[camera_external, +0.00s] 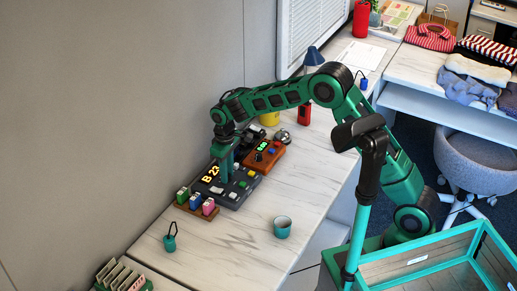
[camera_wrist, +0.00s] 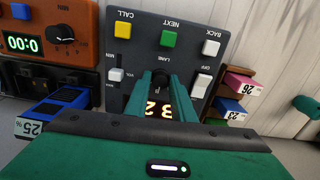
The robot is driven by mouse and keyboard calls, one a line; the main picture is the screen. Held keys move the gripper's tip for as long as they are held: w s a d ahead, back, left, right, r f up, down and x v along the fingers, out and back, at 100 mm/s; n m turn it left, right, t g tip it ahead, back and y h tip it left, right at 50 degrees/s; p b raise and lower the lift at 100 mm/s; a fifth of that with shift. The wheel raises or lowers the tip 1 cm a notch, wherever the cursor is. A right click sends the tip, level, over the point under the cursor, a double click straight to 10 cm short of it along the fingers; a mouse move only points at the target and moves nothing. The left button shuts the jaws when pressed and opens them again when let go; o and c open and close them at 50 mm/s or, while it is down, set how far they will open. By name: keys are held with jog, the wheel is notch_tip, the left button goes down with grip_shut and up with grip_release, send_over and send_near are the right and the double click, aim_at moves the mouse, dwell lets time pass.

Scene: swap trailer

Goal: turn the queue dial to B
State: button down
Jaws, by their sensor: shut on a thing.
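The queue console (camera_external: 238,197) is a dark grey panel on the white desk, and it fills the middle of the wrist view (camera_wrist: 182,55). Its amber display (camera_external: 210,173) reads "B 23". In the wrist view the display is upside down and partly covered by my fingers. The queue dial (camera_wrist: 160,75) is a small black knob by the word LANE. My gripper (camera_wrist: 161,82) points down at the console and is shut on the dial; it also shows in the external view (camera_external: 226,178). The fingers hide most of the dial, so I cannot see its pointer.
Coloured buttons and a white switch (camera_wrist: 201,86) surround the dial. An orange timer box (camera_external: 264,156) with a green display stands behind the console. A wooden holder with coloured blocks (camera_external: 196,204) stands in front. A teal cup (camera_external: 282,227) stands on clear desk to the right.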

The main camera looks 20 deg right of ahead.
jog(key=shift+w+r+m, duration=0.1)
jog(key=shift+w+m, duration=0.1)
jog(key=shift+m, duration=0.1)
jog(key=c, duration=1.6)
grip_release()
jog(key=shift+o, duration=0.4)
jog(key=shift+s, duration=0.1)
notch_tip(320, 180, up, 11)
jog(key=shift+f, duration=0.2)
